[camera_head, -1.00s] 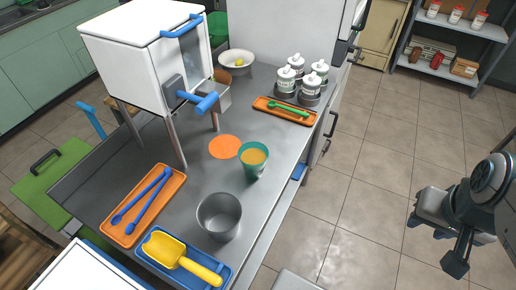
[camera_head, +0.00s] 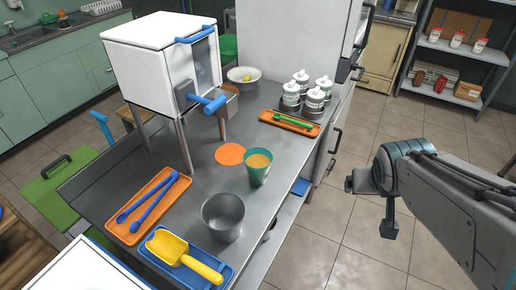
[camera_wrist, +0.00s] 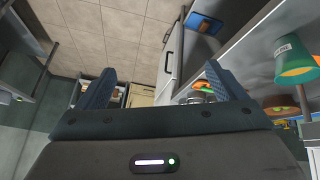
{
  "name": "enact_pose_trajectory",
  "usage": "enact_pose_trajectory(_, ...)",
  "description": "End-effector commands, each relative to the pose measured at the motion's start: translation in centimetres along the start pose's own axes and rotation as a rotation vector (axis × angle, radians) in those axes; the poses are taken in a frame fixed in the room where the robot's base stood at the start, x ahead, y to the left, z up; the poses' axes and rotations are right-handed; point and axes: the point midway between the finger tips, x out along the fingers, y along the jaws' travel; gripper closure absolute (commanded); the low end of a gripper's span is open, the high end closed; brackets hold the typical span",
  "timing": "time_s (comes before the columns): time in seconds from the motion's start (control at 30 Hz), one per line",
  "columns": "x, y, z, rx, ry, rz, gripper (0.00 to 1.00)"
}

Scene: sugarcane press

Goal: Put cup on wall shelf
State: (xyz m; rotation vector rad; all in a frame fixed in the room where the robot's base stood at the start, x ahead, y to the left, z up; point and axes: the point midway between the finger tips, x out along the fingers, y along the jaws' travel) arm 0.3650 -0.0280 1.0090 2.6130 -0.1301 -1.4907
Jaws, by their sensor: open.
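A green cup (camera_head: 257,174) with orange liquid stands upright on the steel counter (camera_head: 190,135), near its right edge, beside an orange disc (camera_head: 230,154). The cup also shows at the right of the wrist view (camera_wrist: 293,66). My gripper (camera_wrist: 160,88) is open and empty between its two dark fingers. In the head view my gripper (camera_head: 372,197) is over the floor to the right of the counter, apart from the cup. A grey shelf unit (camera_head: 452,48) stands at the back right with jars and boxes on its boards. I cannot tell whether it is the wall shelf.
A grey metal pot (camera_head: 223,222), a blue tray (camera_head: 226,279) with a yellow scoop, and an orange tray (camera_head: 122,229) with blue tongs are near the cup. The white press (camera_head: 150,65) stands behind. White canisters (camera_head: 302,85) are at the far end. The floor on the right is clear.

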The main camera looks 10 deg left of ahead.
Motion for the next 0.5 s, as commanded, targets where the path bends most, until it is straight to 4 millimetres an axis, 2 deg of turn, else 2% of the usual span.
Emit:
enact_pose_trajectory(0.03,2.5,-0.3,-0.6,-0.031,0.069,0.012,0.09)
enact_pose_trajectory(0.17,5.7,-2.0,-3.6,-0.122,0.264,-0.015,0.09)
enact_pose_trajectory(0.3,8.2,-5.9,-5.6,-0.231,0.448,-0.135,0.09)
enact_pose_trajectory(0.4,9.6,-9.6,-5.9,-0.305,0.548,-0.270,0.09)
enact_pose_trajectory(0.5,10.2,-13.1,-5.3,-0.365,0.614,-0.422,0.09)
